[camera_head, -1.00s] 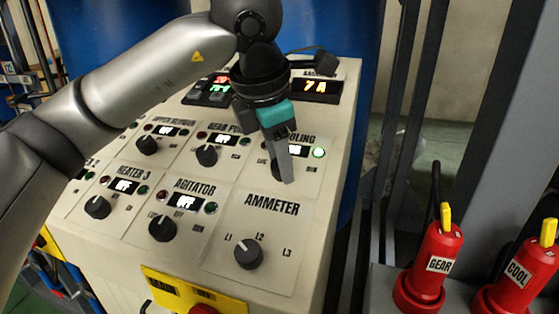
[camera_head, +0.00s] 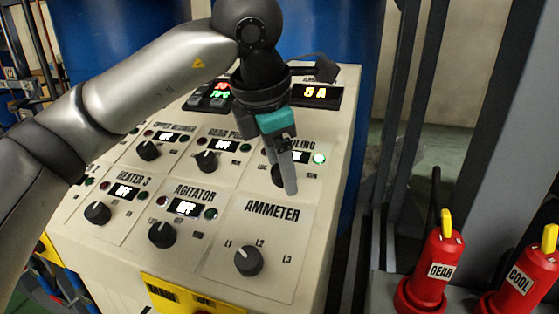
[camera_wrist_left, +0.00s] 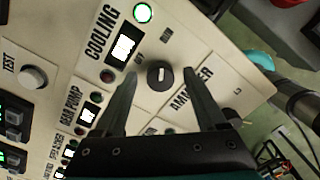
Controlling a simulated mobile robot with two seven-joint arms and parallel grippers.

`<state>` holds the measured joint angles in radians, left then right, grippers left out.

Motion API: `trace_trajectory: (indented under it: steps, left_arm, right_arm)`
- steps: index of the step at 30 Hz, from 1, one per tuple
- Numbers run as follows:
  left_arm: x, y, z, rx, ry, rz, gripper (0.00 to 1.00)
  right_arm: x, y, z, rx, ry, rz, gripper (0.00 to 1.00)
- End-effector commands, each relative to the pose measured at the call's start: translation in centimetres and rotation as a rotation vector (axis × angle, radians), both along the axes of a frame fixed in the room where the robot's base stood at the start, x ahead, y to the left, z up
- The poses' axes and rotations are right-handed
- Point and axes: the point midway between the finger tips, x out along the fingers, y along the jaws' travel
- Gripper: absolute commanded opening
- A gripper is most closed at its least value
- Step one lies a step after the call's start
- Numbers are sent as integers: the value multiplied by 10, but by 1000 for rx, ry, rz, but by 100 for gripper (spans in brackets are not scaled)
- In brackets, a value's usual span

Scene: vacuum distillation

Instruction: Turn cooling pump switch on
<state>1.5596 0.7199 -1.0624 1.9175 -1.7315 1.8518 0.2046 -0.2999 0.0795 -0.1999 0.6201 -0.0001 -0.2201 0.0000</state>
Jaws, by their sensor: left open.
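The cooling pump switch, a round dark knob (camera_wrist_left: 159,76), sits on the cream panel beside the COOLING label. Its green lamp (camera_wrist_left: 143,13) is lit, and the small display (camera_wrist_left: 124,45) beside it glows white. In the head view the knob is mostly hidden behind my left gripper (camera_head: 287,190), and the green lamp (camera_head: 319,158) also shows lit. In the left wrist view my left gripper (camera_wrist_left: 160,73) is open, with one finger on each side of the knob and visible gaps to it. My right gripper is not in view.
Other knobs are close by: AMMETER (camera_head: 248,261), AGITATOR (camera_head: 162,234), GEAR PUMP (camera_head: 207,161) and HEATER 3 (camera_head: 97,213). The ammeter display (camera_head: 317,92) glows orange at the panel's top. Red GEAR (camera_head: 436,268) and COOL (camera_head: 517,281) plugs stand at the right.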

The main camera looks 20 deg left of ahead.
Motion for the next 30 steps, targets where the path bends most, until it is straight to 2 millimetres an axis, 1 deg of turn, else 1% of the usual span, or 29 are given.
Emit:
trace_trajectory:
  steps: [4, 7, 11, 15, 18, 21, 25, 30]
  left_arm:
    - [-2, 0, 7, 0, -1, 0, 73]
    - [-7, 1, 21, -1, -5, 0, 73]
    - [-17, 2, 49, -1, -6, 0, 73]
    - [-30, 4, 82, -1, -6, 0, 73]
    - [-37, 6, 101, 0, -6, 1, 73]
    - [-43, 7, 116, 0, -4, 1, 73]
    - [-48, 8, 131, -1, -3, 1, 73]
    - [-53, 8, 141, -1, -1, 1, 73]
  right_arm:
    - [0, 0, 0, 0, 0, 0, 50]
    - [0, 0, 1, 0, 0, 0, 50]
    - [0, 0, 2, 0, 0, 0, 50]
    - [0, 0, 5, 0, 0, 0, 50]
    - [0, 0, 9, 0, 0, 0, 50]
    - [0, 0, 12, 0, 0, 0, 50]
    - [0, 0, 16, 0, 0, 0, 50]
    - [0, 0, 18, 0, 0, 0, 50]
